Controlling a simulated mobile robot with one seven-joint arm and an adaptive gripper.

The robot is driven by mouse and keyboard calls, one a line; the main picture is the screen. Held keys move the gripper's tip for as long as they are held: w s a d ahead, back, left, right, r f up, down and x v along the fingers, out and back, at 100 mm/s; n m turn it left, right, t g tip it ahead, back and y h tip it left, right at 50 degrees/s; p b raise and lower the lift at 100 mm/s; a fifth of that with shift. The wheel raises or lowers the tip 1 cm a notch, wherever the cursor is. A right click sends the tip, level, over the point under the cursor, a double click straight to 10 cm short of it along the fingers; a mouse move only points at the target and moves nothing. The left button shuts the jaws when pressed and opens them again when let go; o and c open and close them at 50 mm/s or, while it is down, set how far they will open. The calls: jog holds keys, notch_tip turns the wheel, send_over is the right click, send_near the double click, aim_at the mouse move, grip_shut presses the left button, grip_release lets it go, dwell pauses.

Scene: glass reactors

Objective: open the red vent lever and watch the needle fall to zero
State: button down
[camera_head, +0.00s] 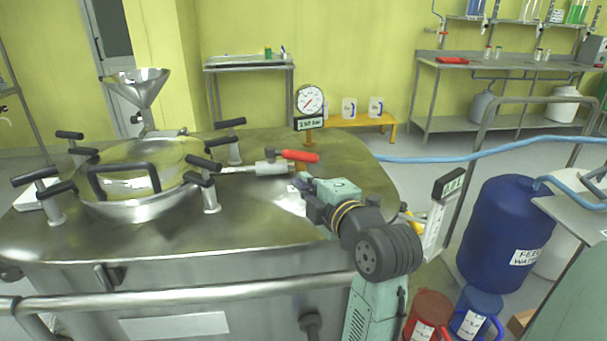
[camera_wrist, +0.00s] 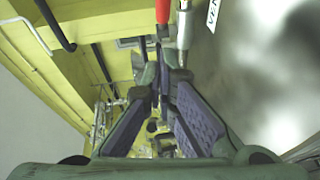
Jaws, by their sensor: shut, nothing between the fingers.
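The red vent lever (camera_head: 300,156) sits on top of a silver valve (camera_head: 272,168) on the steel reactor lid (camera_head: 255,215). Its handle points right in the head view, roughly along the valve's pipe. In the wrist view the lever (camera_wrist: 162,11) is at the top edge, beside the silver valve (camera_wrist: 184,28). The round gauge (camera_head: 309,100) stands behind, with a red needle off to one side; its reading is too small to tell. My gripper (camera_head: 300,184) is shut and empty, just in front of the valve and below the lever. Its fingertips (camera_wrist: 164,72) appear apart from the lever.
A clamped round hatch (camera_head: 140,168) and a metal funnel (camera_head: 138,88) occupy the lid's left. A rail (camera_head: 180,293) runs along the front. A blue hose (camera_head: 450,156) passes right of the lid, above a blue drum (camera_head: 500,230). The lid's front middle is bare.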

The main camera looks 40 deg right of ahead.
jog(key=p, duration=0.2)
send_near(288, 154)
jog(key=w+a, duration=0.2)
jog(key=shift+a+r, duration=0.2)
jog(key=shift+a, duration=0.1)
jog(key=d, duration=0.1)
jog(key=w+d, duration=0.1)
jog(key=w+d+p, duration=0.1)
jog(key=shift+f, duration=0.3)
jog(key=shift+w+d+f, duration=0.15)
jog(key=shift+w+d, duration=0.05)
jog(key=shift+d, duration=0.1)
